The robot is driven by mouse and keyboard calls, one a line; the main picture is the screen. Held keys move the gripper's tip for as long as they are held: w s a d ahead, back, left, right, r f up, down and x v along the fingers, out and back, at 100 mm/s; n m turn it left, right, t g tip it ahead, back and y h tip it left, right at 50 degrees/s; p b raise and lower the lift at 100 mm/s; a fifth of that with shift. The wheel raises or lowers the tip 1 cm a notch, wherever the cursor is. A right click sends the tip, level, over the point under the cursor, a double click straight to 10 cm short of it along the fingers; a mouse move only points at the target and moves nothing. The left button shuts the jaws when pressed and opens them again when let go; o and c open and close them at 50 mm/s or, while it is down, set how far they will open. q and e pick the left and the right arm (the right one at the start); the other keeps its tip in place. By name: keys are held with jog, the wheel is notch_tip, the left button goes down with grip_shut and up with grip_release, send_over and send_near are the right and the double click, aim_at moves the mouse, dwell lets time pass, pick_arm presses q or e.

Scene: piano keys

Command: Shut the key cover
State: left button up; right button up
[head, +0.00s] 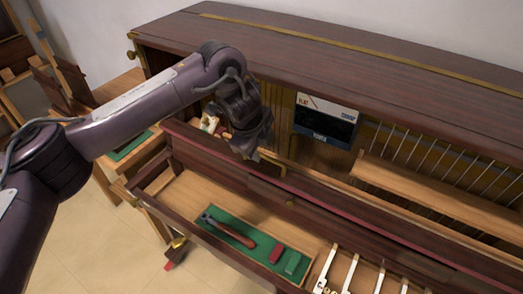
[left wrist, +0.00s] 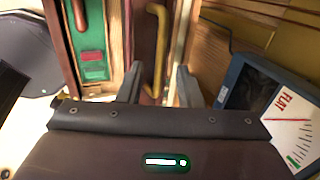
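The key cover appears as a long dark-brown board (head: 222,153) with a thin red edge along the piano front. In the left wrist view the dark board (left wrist: 142,28) carries a curved brass handle (left wrist: 157,45). My left gripper (head: 247,154) points down at this board from above. In the left wrist view its two fingers (left wrist: 159,82) are spread, one on each side of the brass handle. I cannot tell whether they touch it. My right gripper is not in view.
A tuner (head: 326,120) with a dark screen stands right of my gripper; it is close in the left wrist view (left wrist: 255,95). A light wooden rail (head: 430,193) lies farther right.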

aim_at(263, 156)
pick_arm(q)
jog(key=shift+x, duration=1.5)
grip_shut()
